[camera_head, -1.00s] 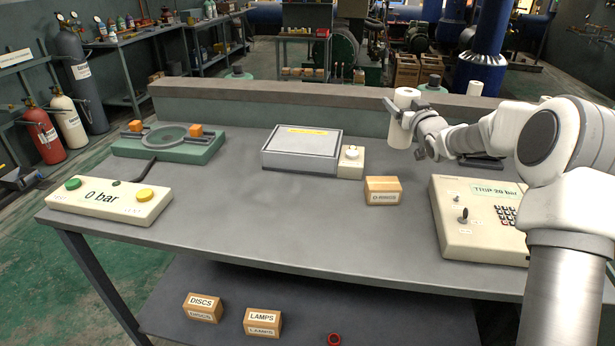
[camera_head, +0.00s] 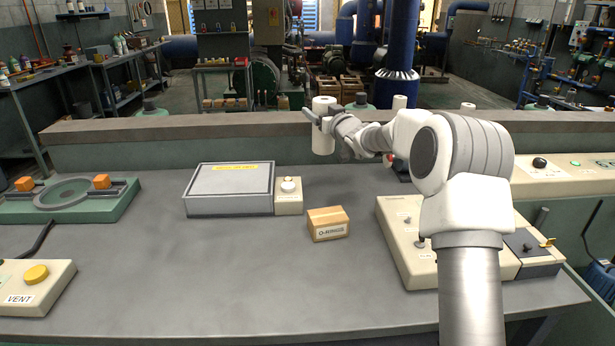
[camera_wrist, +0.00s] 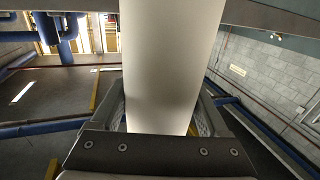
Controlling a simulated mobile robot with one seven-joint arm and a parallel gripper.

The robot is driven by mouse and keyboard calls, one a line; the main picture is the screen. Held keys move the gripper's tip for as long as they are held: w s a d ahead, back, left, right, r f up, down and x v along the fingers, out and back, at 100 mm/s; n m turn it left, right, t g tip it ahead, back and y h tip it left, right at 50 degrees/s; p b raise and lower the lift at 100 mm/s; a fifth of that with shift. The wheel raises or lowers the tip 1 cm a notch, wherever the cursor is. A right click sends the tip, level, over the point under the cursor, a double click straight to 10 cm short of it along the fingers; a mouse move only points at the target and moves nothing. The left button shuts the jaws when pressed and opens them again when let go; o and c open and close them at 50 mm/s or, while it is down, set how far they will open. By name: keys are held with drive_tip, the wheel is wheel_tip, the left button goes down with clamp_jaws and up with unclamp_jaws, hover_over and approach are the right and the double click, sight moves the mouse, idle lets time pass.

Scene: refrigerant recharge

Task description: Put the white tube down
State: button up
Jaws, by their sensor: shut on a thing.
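The white tube (camera_head: 323,140) is upright in my gripper (camera_head: 318,118), above the back part of the grey bench. In the wrist view the tube (camera_wrist: 172,60) fills the middle, between the two fingers of my gripper (camera_wrist: 160,118). The fingers are shut on it. Its lower end appears clear of the bench top, in front of the raised back ledge.
The bench top (camera_head: 200,265) is bare at the front middle. On it stand an O-RINGS box (camera_head: 328,224), a grey lidded case (camera_head: 230,190), a small cream block with a knob (camera_head: 288,196), a green fixture (camera_head: 70,200) and a cream control box (camera_head: 400,240).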

drive_tip(key=b, duration=0.4)
approach(322, 154)
drive_tip(key=w+r, duration=0.2)
drive_tip(key=w+a+r, duration=0.1)
drive_tip(key=w+r, duration=0.1)
drive_tip(key=w, duration=0.1)
drive_tip(key=shift+a+r, duration=0.1)
drive_tip(key=shift+a, duration=0.15)
drive_tip(key=shift+f+b, duration=0.5)
drive_tip(key=shift+f, duration=1.45)
drive_tip(key=shift+f, duration=0.15)
drive_tip(key=o, duration=1.4)
